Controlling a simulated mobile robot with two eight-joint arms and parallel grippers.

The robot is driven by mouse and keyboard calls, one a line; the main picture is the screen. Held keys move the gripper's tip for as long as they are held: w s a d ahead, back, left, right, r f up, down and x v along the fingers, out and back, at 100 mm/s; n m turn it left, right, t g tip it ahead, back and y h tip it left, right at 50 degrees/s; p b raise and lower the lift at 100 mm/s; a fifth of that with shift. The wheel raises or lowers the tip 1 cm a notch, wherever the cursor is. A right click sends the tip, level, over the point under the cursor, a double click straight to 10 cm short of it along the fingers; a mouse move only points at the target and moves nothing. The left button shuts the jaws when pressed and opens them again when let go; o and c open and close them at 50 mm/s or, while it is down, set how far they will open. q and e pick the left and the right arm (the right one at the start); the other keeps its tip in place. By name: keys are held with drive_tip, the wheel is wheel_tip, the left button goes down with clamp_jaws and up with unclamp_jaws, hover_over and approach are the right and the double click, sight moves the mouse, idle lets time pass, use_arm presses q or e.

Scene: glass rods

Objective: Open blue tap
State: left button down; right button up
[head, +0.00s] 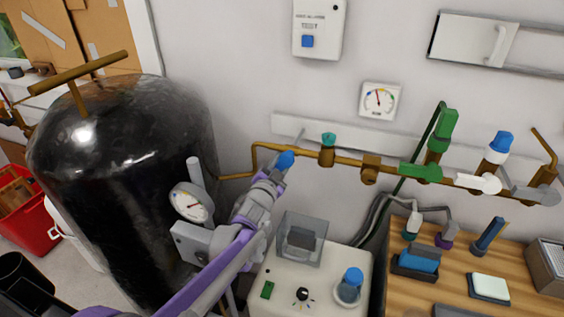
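A small blue tap handle (286,159) shows at the left part of the brass pipe (345,160) on the wall. My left arm, purple and grey, reaches up from the bottom left. Its gripper (277,173) is at the blue handle, overlapping its lower side in the picture. The fingertips are small and partly hidden, so I cannot tell whether they are open or shut, or touching the handle. The tap's body is hidden behind the gripper. My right gripper is not in view.
A large black tank (110,150) with a pressure gauge (190,203) stands left of my arm. Right along the pipe are a teal knob (328,139), a green tap (422,172) and a white tap (478,183). A white unit (325,272) and wooden counter (455,270) stand below.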

use_arm(q)
drive_tip(key=c, duration=0.6)
unclamp_jaws()
